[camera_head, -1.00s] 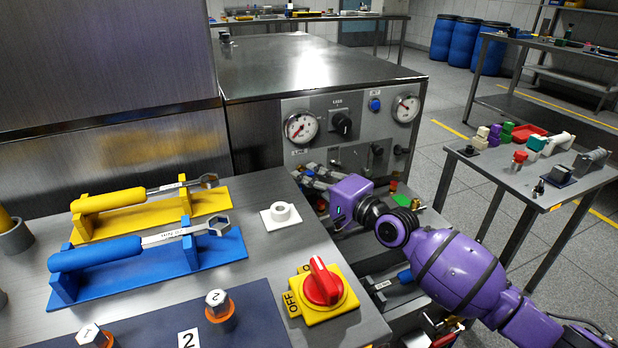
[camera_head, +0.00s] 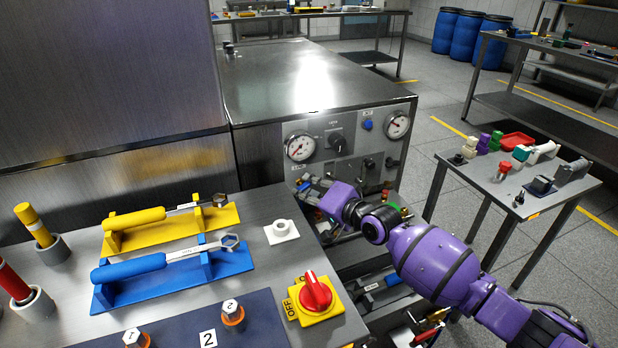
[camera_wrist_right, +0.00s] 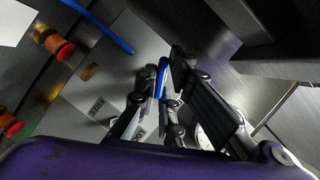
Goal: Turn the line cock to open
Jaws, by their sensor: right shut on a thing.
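The line cock shows as a narrow blue lever (camera_wrist_right: 162,78) in the right wrist view, near a small white label on the metal panel. My right gripper (camera_wrist_right: 167,72) has its dark fingers on both sides of this lever and is shut on it. In the head view my right gripper (camera_head: 312,190) reaches low against the front of the steel cabinet, below the gauges. My purple wrist hides most of the cock there, so I cannot tell its exact angle. My left gripper is in neither current view.
The cabinet front carries two gauges (camera_head: 300,147) and a black knob (camera_head: 336,143). The near bench holds a red rotary switch (camera_head: 316,292) on a yellow base, and yellow and blue wrench stands (camera_head: 172,282). A side table (camera_head: 520,190) with small parts stands to the right, with floor between.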

